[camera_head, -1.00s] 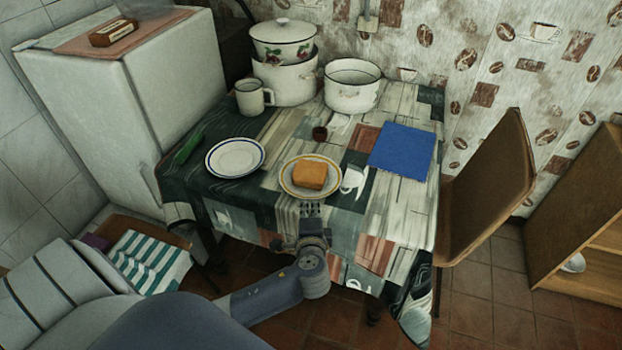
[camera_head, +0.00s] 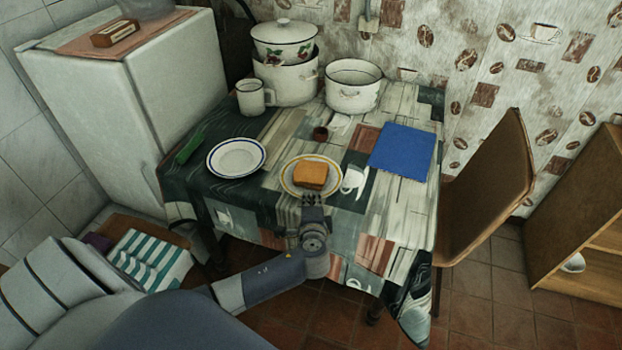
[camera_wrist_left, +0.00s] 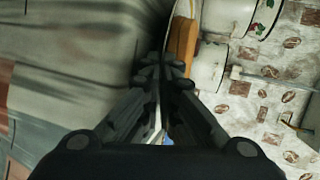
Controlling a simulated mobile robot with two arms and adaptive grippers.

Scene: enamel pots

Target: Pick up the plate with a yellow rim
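The plate with a yellow rim (camera_head: 289,187) lies on the table near its front edge, with an orange-brown block like bread (camera_head: 311,175) on it. The block also shows at the top of the left wrist view (camera_wrist_left: 182,38). My left gripper (camera_head: 312,198) is at the plate's front rim, coming from the front side of the table. In the left wrist view its fingers (camera_wrist_left: 163,72) lie close together with a narrow gap. Whether they grip the rim is hard to see. My right gripper is out of view.
A blue-rimmed plate (camera_head: 236,146) lies to the left, with a green object (camera_head: 189,148) beside it. A mug (camera_head: 250,99), enamel pots (camera_head: 352,94), a small dark cup (camera_head: 320,133) and a blue sheet (camera_head: 402,150) are on the table (camera_head: 405,217). A chair (camera_head: 490,195) stands right.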

